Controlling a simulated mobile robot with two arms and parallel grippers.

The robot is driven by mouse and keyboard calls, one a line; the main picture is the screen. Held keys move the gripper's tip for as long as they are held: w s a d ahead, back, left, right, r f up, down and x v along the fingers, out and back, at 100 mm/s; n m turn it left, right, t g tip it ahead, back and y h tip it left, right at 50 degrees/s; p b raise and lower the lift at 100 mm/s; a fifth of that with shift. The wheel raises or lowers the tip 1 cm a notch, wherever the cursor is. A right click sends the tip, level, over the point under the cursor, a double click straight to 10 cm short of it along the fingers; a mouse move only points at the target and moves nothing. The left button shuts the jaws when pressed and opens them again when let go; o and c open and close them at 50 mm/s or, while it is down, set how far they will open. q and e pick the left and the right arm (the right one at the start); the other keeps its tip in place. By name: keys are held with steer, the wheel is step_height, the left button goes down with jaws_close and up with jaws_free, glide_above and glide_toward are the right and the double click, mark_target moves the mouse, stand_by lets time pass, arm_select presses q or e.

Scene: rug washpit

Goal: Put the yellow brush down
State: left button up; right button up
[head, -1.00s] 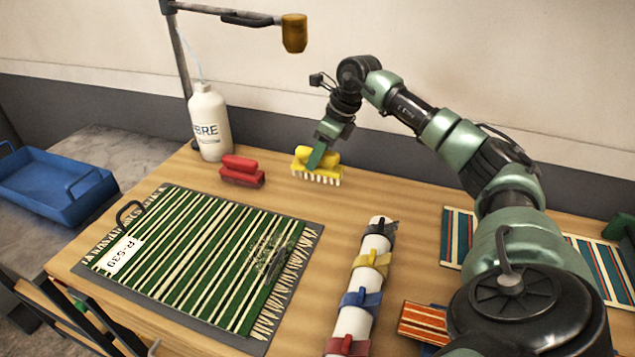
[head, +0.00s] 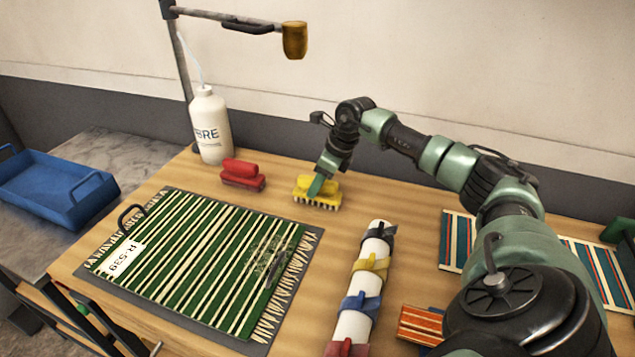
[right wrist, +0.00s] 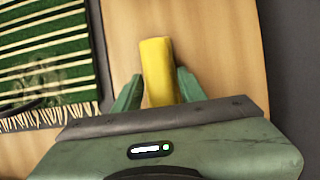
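The yellow brush (head: 317,190) is over the back middle of the wooden table, bristles down, right of the red brush. Its bristles look to be at the table top; a small gap cannot be ruled out. My right gripper (head: 318,184) comes down on it from above. In the right wrist view the yellow handle (right wrist: 157,70) lies between the two green fingers (right wrist: 160,85), whose tips look close against its sides. My left gripper is not in view.
On the table (head: 180,172) are a red brush (head: 242,175), a white bottle (head: 209,125), a striped green rug (head: 205,260) and a strapped white roll (head: 366,285). A lamp-like arm (head: 294,40) hangs above. Bare wood surrounds the yellow brush.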

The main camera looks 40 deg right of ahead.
steer(key=o, duration=0.3)
steer(key=shift+o, duration=0.2)
steer(key=b+v, duration=0.1)
steer(key=v, duration=0.6)
steer(key=shift+s+a+r+b, duration=0.1)
steer(key=shift+a+r+b, duration=0.05)
steer(key=shift+r+b, duration=0.25)
